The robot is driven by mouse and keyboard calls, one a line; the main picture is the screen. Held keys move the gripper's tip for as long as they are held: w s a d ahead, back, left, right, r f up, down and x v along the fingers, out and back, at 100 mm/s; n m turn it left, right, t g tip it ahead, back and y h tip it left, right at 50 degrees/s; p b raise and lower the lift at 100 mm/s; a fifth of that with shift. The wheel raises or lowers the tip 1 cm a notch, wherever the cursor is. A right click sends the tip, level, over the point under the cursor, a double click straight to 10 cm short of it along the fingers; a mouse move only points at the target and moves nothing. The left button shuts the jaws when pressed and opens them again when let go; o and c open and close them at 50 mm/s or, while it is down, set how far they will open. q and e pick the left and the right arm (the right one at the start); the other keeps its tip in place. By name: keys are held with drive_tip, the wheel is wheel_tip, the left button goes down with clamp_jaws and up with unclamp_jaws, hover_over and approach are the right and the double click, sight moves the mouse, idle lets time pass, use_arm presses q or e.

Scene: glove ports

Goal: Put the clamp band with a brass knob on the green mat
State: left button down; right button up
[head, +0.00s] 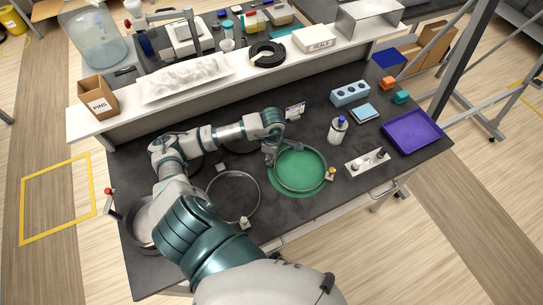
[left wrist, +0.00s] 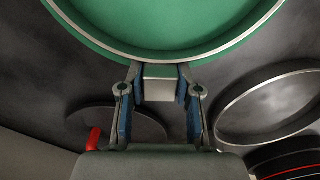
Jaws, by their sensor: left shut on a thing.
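The clamp band with a brass knob (head: 323,185) is a thin grey ring over the round green mat (head: 300,172). Its brass knob (head: 332,171) is at the ring's right side. The mat shows inside the ring and a little outside its lower left edge. My left gripper (head: 270,157) is at the ring's left side. In the left wrist view the gripper (left wrist: 160,88) is shut on a small metal block at the rim of the band (left wrist: 105,47), with green mat (left wrist: 165,22) inside it. I cannot tell if the band touches the mat. My right gripper is out of view.
Another ring (head: 209,192) with a pale knob (head: 244,223) lies left of the mat. A white shelf (head: 225,83) runs behind.

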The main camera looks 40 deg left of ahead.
use_arm(q)
drive_tip(key=c, duration=0.8)
unclamp_jaws()
drive_tip(key=shift+a, duration=0.1)
drive_tip(key=shift+a+f, duration=0.1)
drive_tip(key=shift+a, duration=0.1)
drive_tip(key=r, duration=1.1)
drive_tip(key=shift+w+d+b, duration=0.1)
drive_tip(key=shift+d+b, duration=0.1)
drive_tip(key=shift+b, duration=0.2)
drive_tip(key=shift+a+r, duration=0.1)
drive_tip(key=shift+r, duration=0.5)
drive_tip(key=shift+f, duration=0.1)
